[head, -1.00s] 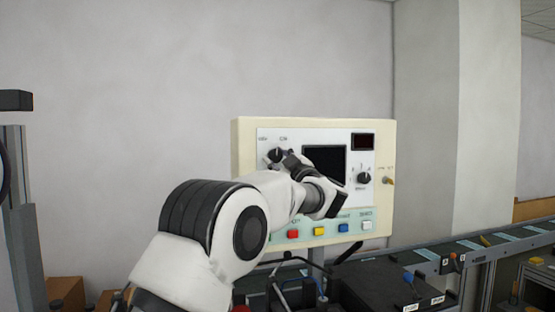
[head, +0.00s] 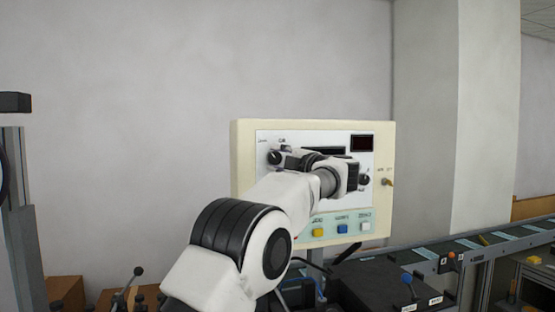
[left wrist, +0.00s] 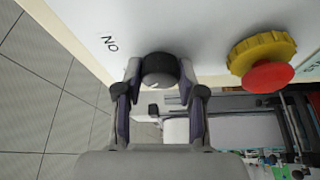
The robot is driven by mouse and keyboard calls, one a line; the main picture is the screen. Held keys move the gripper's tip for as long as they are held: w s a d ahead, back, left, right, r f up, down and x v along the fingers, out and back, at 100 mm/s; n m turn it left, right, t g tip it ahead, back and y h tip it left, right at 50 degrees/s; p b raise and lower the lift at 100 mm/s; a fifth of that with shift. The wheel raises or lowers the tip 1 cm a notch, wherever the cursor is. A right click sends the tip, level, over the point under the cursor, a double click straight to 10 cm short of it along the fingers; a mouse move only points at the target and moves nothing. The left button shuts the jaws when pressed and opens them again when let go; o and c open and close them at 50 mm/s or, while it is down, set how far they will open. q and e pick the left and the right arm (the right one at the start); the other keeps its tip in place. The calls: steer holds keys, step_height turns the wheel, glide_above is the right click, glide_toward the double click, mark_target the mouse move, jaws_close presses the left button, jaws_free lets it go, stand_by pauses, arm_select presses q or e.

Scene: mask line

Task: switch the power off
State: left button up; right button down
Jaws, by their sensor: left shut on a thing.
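A cream control box (head: 240,190) with a white panel face stands ahead of me. A black round knob (head: 275,157) is at the panel's upper left, with small lettering above it. My left gripper (head: 284,158) reaches across the panel to this knob. In the left wrist view the fingers (left wrist: 161,92) are shut on the black knob (left wrist: 160,68), one on each side. An upside-down "ON" label (left wrist: 109,44) is beside it. A white mark shows on the knob; its exact setting is unclear. My right gripper is out of view.
A red mushroom button with a yellow collar (left wrist: 268,66) is close by the fingers in the wrist view. Yellow (head: 318,232), blue and white buttons line the panel's bottom. Another black knob (head: 364,179) is at right. A conveyor (head: 470,247) runs off right.

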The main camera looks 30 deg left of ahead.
arm_select(q)
steer(key=shift+r+n, duration=0.3)
steer(key=shift+r, duration=0.05)
steer(key=o, duration=1.1)
steer(key=shift+w+f, duration=0.1)
steer(key=shift+o, duration=0.2)
steer(key=shift+w+a+f, duration=0.1)
steer(key=shift+w+f, duration=0.1)
steer(key=shift+f, duration=0.05)
steer(key=v, duration=1.2)
steer(key=shift+a, duration=0.1)
